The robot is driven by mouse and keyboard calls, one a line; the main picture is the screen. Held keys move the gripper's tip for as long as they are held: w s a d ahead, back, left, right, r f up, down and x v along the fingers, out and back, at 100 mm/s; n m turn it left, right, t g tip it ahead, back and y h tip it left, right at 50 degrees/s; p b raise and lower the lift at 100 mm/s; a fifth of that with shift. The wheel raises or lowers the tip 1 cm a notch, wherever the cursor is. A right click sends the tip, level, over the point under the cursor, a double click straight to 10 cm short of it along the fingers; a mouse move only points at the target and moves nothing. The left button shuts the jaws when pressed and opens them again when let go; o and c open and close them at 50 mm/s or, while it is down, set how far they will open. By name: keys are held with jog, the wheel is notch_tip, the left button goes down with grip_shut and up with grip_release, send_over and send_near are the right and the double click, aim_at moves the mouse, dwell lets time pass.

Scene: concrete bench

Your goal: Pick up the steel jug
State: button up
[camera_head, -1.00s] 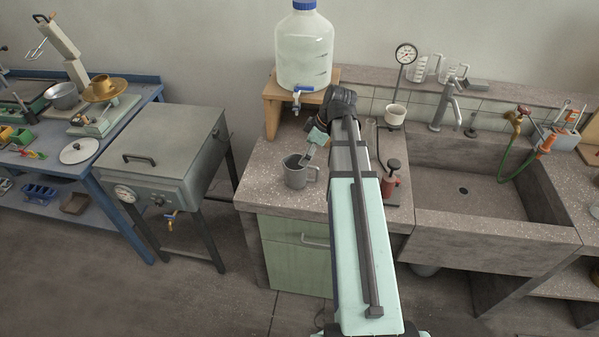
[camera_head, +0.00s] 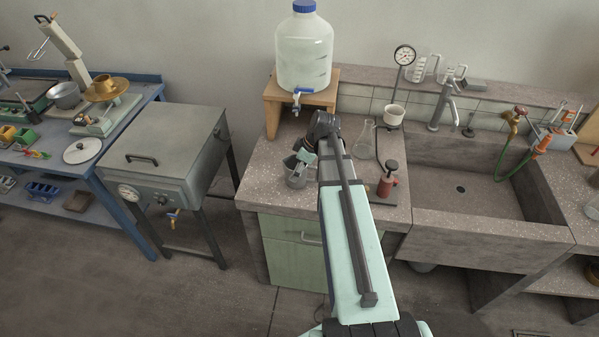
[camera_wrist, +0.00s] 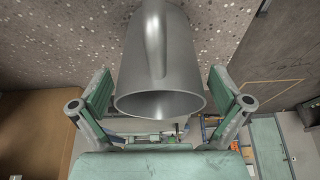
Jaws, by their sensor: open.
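The steel jug (camera_head: 297,181) is a grey metal cup with a handle, upright on the speckled concrete bench left of my arm. In the wrist view the jug (camera_wrist: 168,60) fills the upper middle, its open rim toward my gripper and its handle facing the camera. My gripper (camera_wrist: 160,90) is open, with one green-padded finger on each side of the jug. Gaps show between the pads and the jug's wall. In the head view my gripper (camera_head: 304,163) is at the jug's rim and hides part of it.
A water carboy (camera_head: 304,50) with a tap stands on a wooden stand (camera_head: 322,98) behind the jug. A red bottle (camera_head: 388,180) and a glass flask (camera_head: 366,137) stand right of my arm. The concrete sink (camera_head: 480,185) is farther right. A grey metal cabinet (camera_head: 165,150) stands left of the bench.

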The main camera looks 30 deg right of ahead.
jog(key=shift+f, duration=0.15)
jog(key=c, duration=1.2)
